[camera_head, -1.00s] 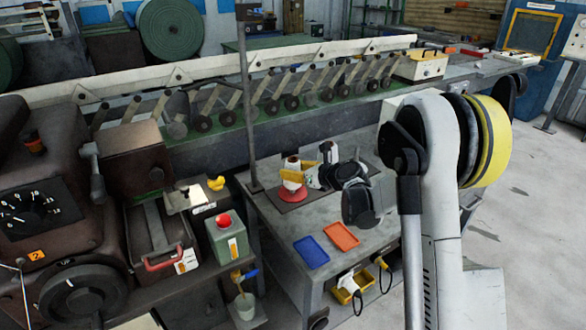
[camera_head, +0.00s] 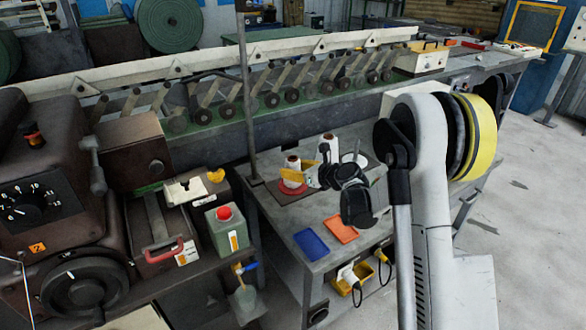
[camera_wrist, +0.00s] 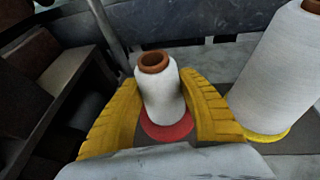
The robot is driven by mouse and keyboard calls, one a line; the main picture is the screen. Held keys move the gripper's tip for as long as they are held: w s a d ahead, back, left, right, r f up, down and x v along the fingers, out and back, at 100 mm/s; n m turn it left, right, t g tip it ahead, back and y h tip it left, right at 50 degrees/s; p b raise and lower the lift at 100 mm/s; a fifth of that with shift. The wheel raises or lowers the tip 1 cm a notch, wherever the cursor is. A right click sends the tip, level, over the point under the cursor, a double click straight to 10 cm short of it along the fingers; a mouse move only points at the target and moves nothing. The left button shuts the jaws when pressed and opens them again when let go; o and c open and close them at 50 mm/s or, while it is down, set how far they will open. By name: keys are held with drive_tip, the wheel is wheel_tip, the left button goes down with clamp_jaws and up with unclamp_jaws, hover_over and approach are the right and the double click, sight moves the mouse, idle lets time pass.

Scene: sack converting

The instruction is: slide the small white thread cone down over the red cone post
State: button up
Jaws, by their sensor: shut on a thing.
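The small white thread cone (camera_wrist: 162,95), with a brown core at its top, is between the yellow fingers of my gripper (camera_wrist: 164,108), which is shut on it. It stands roughly upright directly above the red round base (camera_wrist: 168,131) of the cone post. The post itself is hidden, and I cannot tell whether the cone's bottom touches the base. In the head view, the small cone (camera_head: 292,163) shows over the red base (camera_head: 290,187), with my gripper (camera_head: 314,171) coming in from the right.
A larger white cone (camera_wrist: 283,70) stands on a yellow base (camera_wrist: 262,137) close to the right finger. A blue tray (camera_head: 311,244) and an orange tray (camera_head: 341,229) lie at the bench front. An upright metal pole (camera_head: 248,100) rises at the bench's left edge.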

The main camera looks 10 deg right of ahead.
drive_tip(key=o, duration=1.3)
drive_tip(key=v, duration=1.2)
